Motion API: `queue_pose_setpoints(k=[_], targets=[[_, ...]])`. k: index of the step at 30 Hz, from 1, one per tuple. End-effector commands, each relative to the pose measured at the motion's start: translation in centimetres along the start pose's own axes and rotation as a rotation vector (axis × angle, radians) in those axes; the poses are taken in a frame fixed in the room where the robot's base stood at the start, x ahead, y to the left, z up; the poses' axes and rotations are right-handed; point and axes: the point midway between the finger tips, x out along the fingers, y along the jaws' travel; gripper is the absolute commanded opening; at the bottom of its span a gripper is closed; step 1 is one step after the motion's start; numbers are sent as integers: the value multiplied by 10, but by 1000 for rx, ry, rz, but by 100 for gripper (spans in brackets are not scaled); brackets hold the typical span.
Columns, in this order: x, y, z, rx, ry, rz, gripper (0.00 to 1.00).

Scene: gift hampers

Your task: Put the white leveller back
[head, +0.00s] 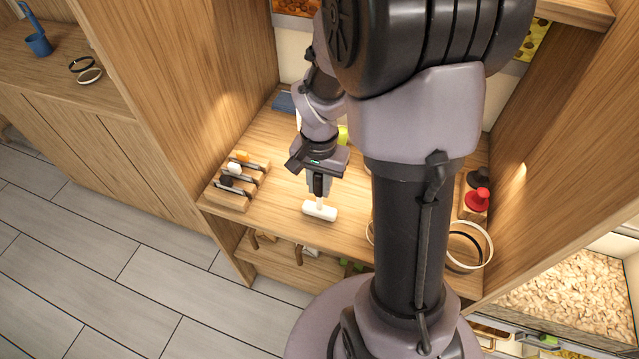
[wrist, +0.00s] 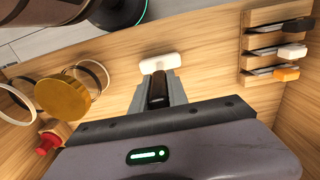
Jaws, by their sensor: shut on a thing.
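The white leveller (head: 320,211) has a white crossbar head on a short stem. My gripper (head: 319,187) points down over the wooden shelf (head: 285,205) and is shut on the stem, with the head below the fingers. In the wrist view the leveller's white head (wrist: 160,63) shows just beyond the fingertips of my gripper (wrist: 158,90). I cannot tell whether the head touches the shelf or hangs just above it. My arm hides much of the shelf's middle and back in the head view.
A wooden rack (head: 228,198) holding tools with black, white and orange handles stands left of my gripper. Red (head: 477,200) and dark (head: 479,178) knobbed pieces and hoops (head: 487,245) are on the right. A gold disc (wrist: 62,97) shows in the wrist view. Side panels flank the shelf.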

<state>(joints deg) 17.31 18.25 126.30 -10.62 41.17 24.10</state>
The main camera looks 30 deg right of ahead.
Motion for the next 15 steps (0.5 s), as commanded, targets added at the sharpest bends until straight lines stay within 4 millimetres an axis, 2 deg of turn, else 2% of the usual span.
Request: queue_pose_setpoints(k=[5,6,9,15], targets=[[3,0,0,0,0,0,0],[2,0,0,0,0,0,26],[2,0,0,0,0,0,45],[2,0,0,0,0,0,45]])
